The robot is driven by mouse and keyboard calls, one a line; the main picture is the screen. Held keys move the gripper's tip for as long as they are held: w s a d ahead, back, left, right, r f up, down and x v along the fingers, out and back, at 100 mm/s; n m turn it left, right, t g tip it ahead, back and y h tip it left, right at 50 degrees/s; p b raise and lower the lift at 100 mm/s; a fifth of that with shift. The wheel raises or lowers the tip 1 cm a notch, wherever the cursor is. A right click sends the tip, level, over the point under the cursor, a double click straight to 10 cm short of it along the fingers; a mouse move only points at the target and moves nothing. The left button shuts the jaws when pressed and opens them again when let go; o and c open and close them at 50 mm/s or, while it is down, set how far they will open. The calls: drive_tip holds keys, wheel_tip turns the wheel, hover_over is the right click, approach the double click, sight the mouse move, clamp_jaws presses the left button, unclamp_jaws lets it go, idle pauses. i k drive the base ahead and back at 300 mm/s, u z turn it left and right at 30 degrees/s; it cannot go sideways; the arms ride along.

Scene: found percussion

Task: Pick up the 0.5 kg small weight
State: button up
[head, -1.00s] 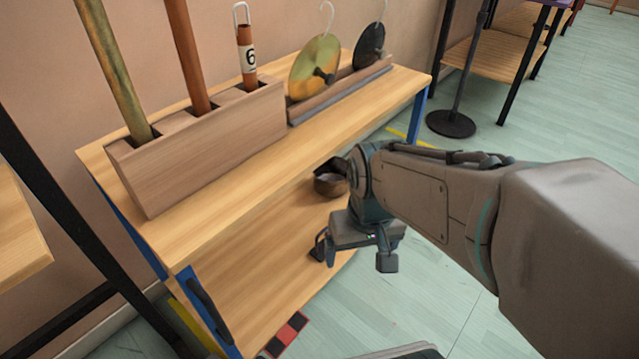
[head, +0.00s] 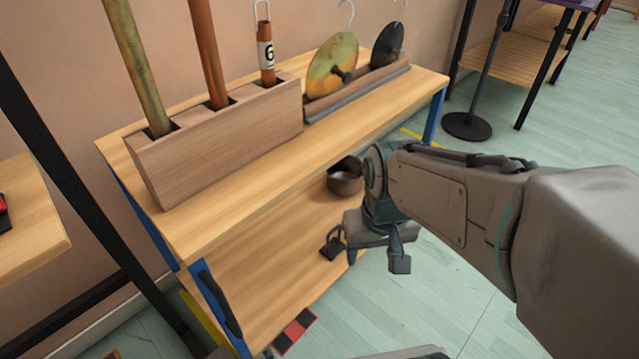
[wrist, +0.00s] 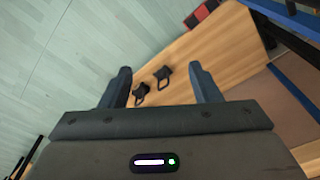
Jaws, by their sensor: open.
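Two small dark weights with loop handles stand on the lower wooden shelf in the wrist view, one nearer (wrist: 140,96) and one a little farther (wrist: 162,74). I cannot read any marking on them, so I cannot tell which is 0.5 kg. My gripper (wrist: 160,71) is open and empty, with its fingers apart on either side of the two weights in the picture. In the head view my gripper (head: 366,254) hangs over the front edge of the lower shelf (head: 270,255). The weights are not clear there; a dark shape shows by the left finger.
A dark bowl (head: 345,178) sits on the lower shelf. The upper shelf (head: 270,170) holds a wooden block (head: 215,145) with upright tubes, and a rack with two discs (head: 332,68). A blue leg (head: 436,117) stands at the right end. Open floor lies in front.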

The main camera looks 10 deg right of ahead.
sight(333, 249)
drive_tip(key=k, duration=0.5)
drive_tip(key=z, duration=2.1)
drive_tip(key=i, duration=1.35)
drive_tip(key=u, duration=2.2)
drive_tip(key=i, duration=0.5)
drive_tip(key=u, duration=0.1)
